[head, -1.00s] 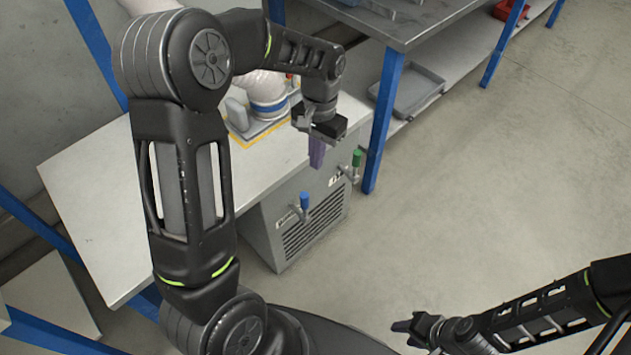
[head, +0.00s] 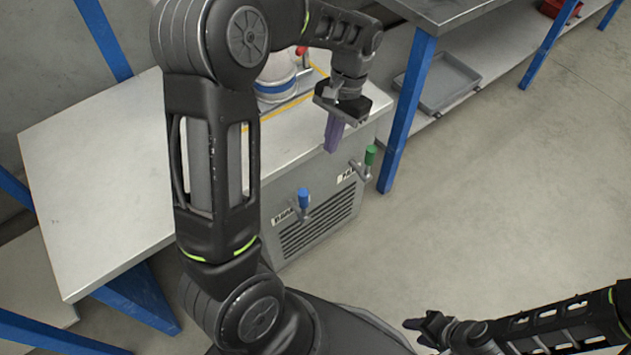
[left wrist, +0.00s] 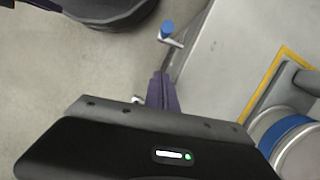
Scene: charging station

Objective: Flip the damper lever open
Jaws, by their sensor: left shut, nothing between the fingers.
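Two levers stick out from the front of a grey cabinet (head: 320,212) in the head view. One has a blue handle (head: 304,198), pointing up, and the other a green handle (head: 370,155), also roughly upright. A small label sits beside each, too small to read surely, so I cannot tell which is the damper lever. My left gripper (head: 334,135) has purple fingers, shut and empty, pointing down above the cabinet's front edge, left of the green handle and apart from it. In the left wrist view the fingers (left wrist: 162,92) are together, with the blue handle (left wrist: 168,28) beyond. My right gripper (head: 425,325) hangs low at the right.
The cabinet's pale top (head: 95,170) carries a white cylinder with a blue band (head: 275,88). A blue-legged table stands behind on the right, its leg (head: 408,110) close to the green lever. A grey tray (head: 437,82) lies on its shelf. Floor in front is clear.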

